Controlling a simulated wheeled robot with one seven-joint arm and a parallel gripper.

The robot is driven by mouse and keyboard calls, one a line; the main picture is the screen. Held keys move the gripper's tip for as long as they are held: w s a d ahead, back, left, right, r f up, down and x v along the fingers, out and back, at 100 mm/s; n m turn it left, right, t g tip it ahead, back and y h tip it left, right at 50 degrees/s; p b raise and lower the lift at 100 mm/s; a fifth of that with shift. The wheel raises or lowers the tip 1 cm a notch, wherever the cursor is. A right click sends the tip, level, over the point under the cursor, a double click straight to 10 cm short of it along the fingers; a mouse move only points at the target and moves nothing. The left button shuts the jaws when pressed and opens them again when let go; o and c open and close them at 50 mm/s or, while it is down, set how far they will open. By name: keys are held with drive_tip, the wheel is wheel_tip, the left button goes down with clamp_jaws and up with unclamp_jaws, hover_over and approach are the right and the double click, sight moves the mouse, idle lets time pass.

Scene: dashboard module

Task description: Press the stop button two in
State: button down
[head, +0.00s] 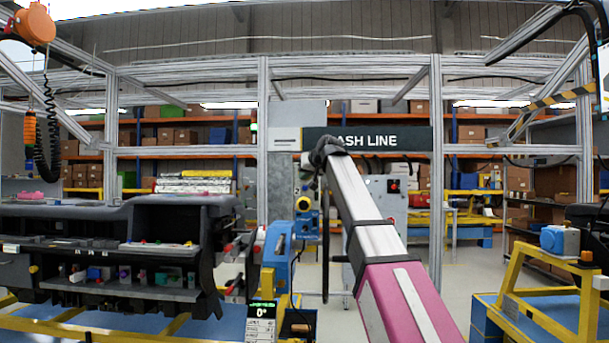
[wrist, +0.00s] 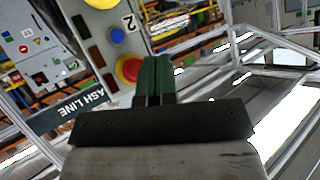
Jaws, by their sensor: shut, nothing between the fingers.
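In the wrist view, a red mushroom stop button (wrist: 130,68) with a yellow surround sits on a light grey panel (wrist: 98,25) marked with the number 2. A blue button (wrist: 117,36) and dark square parts are on the same panel. My gripper (wrist: 154,64) has its green fingers shut together with nothing between them. The fingertips appear just right of the red button in the picture; whether they touch it I cannot tell. In the head view my arm reaches forward to the middle, and I cannot make out the fingers or the number 2 button there.
A dark dashboard module (head: 150,225) stands at the left in the head view. A yellow frame (head: 540,320) stands at the right. A blue device (head: 277,250) is left of my arm. A grey cabinet (head: 385,210) with a red control stands behind. Open floor shows right of my arm.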

drive_tip(key=shift+w+d, duration=0.1)
drive_tip(key=shift+w, duration=3.2)
drive_tip(key=shift+w, duration=0.1)
drive_tip(key=shift+w, duration=0.3)
drive_tip(key=shift+w, duration=0.4)
drive_tip(key=shift+s, duration=0.8)
drive_tip(key=shift+s, duration=0.1)
drive_tip(key=s, duration=0.4)
drive_tip(key=shift+s, duration=0.4)
